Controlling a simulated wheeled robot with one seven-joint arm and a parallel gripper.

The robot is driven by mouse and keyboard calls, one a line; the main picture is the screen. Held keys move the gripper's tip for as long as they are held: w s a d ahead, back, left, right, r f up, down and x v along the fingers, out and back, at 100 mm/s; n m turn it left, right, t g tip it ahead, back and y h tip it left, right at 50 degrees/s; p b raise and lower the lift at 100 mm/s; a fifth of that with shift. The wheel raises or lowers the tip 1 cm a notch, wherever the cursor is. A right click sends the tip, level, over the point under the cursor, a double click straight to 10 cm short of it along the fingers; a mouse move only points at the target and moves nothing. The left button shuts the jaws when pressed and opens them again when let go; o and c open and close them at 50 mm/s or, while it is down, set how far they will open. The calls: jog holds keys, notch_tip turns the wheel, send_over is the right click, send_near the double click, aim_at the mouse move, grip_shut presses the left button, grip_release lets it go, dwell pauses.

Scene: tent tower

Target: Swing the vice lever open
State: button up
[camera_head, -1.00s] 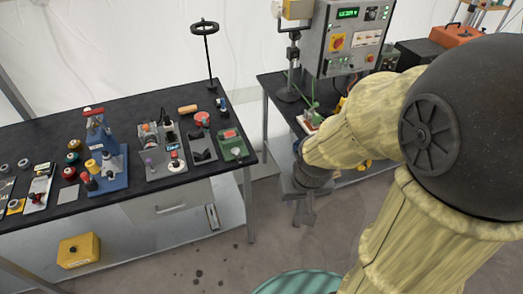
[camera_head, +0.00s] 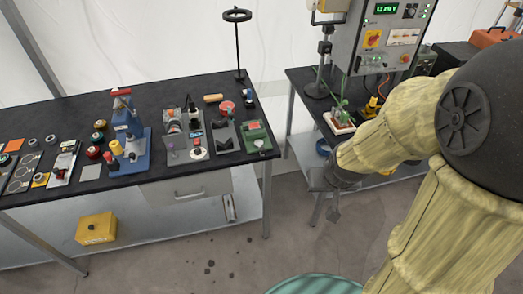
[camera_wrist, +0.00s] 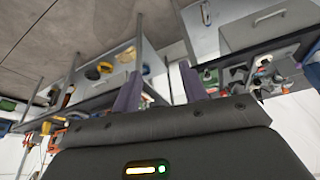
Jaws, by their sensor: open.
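My gripper (camera_head: 335,212) hangs in the air in front of the gap between two benches, low at the end of my bent arm. In the wrist view its two purple-grey fingers (camera_wrist: 160,90) stand apart with nothing between them. A blue bench device with a red-topped handle (camera_head: 125,135) stands on the left bench, well left of my gripper. Grey and black fixtures (camera_head: 223,137) and a green one (camera_head: 256,137) sit to its right. I cannot tell for certain which of these is the vice, and its lever is too small to make out.
The left bench (camera_head: 60,120) has a dark top crowded with small parts. A ring stand (camera_head: 238,45) rises at its back right corner. A yellow box (camera_head: 96,228) sits low under it. The right bench carries a grey control panel (camera_head: 385,38). Floor in front is open.

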jog(key=w+a+f+n+t+y+b, duration=0.1)
jog(key=w+a+f+t+y+b, duration=0.1)
jog(key=w+a+f+t+b, duration=0.4)
jog(key=w+a+f+n+t+y+b, duration=0.1)
jog(key=w+a+f+t+y+b, duration=0.1)
jog(key=w+a+f+t+b, duration=0.4)
jog(key=w+f+t+b, duration=0.1)
jog(key=w+f+b, duration=0.4)
jog(key=f+b, duration=0.2)
notch_tip(320, 180, down, 2)
jog(key=shift+w+a+f+n+y+b, duration=0.2)
jog(key=shift+a+f+n+y+b, duration=0.1)
jog(key=shift+a+y+b, duration=0.1)
jog(key=shift+r, duration=0.1)
jog(key=shift+w, duration=0.1)
